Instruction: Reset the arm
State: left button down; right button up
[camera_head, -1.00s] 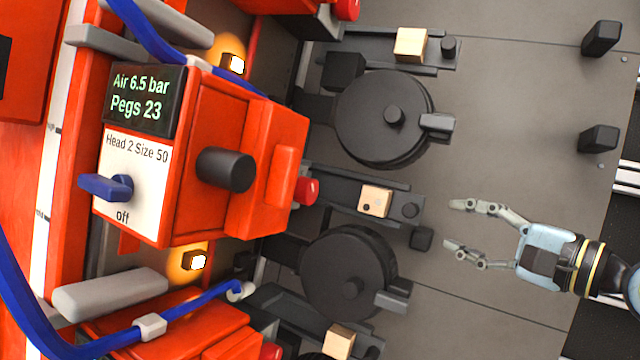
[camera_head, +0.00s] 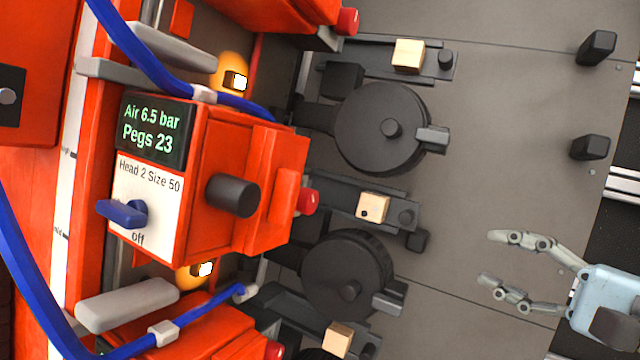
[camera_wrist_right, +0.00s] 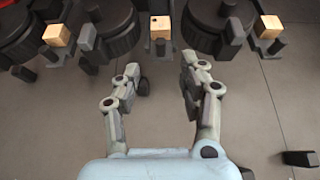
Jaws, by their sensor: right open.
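My right gripper (camera_head: 482,258) is at the lower right of the head view, open and empty, over the bare grey plate. Its fingers point left toward the machine, apart from the wooden blocks and clamps. In the right wrist view the right gripper (camera_wrist_right: 163,76) also shows open, with nothing between its fingers. The red head (camera_head: 235,180) carries a display reading Air 6.5 bar, Pegs 23, and a panel reading Head 2 Size 50. Its blue knob (camera_head: 122,212) is by the word Off. My left gripper is not in view.
Wooden blocks sit in dark holders: the middle block (camera_head: 372,207) has a dark hole, with others above (camera_head: 408,56) and below (camera_head: 338,339). Round black units (camera_head: 385,128) stand between them. Black posts (camera_head: 590,147) stand at right. The grey plate (camera_head: 490,130) is largely clear.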

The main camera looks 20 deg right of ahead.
jog(key=shift+s+r, duration=0.1)
jog(key=shift+s, duration=0.15)
